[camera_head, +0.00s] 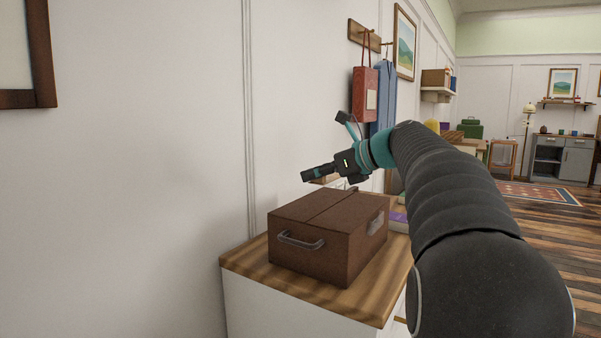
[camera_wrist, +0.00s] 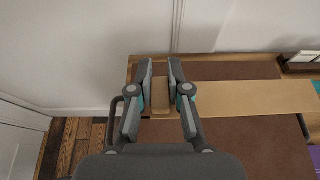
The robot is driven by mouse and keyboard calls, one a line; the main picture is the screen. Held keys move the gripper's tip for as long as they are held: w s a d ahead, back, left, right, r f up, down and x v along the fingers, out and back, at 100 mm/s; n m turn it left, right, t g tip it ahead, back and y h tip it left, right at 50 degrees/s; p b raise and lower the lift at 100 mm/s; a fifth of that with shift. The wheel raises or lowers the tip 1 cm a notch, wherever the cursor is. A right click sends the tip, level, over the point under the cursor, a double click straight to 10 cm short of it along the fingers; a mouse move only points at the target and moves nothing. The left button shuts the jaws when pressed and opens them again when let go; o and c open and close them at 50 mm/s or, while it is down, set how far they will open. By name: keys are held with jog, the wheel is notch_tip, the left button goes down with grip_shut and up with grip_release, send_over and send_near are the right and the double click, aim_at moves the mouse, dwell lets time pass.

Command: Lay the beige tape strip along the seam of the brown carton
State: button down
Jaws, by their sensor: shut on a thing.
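The brown carton (camera_head: 309,250) sits closed on a wooden-topped cabinet, its seam bare across the lid in the head view. My gripper (camera_head: 305,176) is above the carton, with clear space between it and the lid. In the wrist view my gripper (camera_wrist: 160,66) is shut on one end of the beige tape strip (camera_wrist: 250,95). The strip runs off to the right over the carton's lid (camera_wrist: 235,72) and hides its seam there. In the head view only a small beige part of the strip shows beneath my gripper.
The cabinet top (camera_head: 370,304) has a bare margin in front of the carton. A white wall stands close behind. A metal handle (camera_head: 300,242) juts from the carton's side. A red bag (camera_head: 364,95) and a blue cloth (camera_head: 384,97) hang behind my arm.

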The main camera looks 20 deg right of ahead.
send_over(313, 214)
notch_tip(313, 214, down, 4)
jog(key=shift+f, duration=0.1)
jog(key=shift+f+b, duration=0.9)
jog(key=shift+f, duration=0.1)
jog(key=shift+f, duration=0.55)
jog(key=c, duration=1)
grip_release()
jog(key=shift+c, duration=0.2)
jog(key=shift+d, duration=0.1)
jog(key=v, duration=1.2)
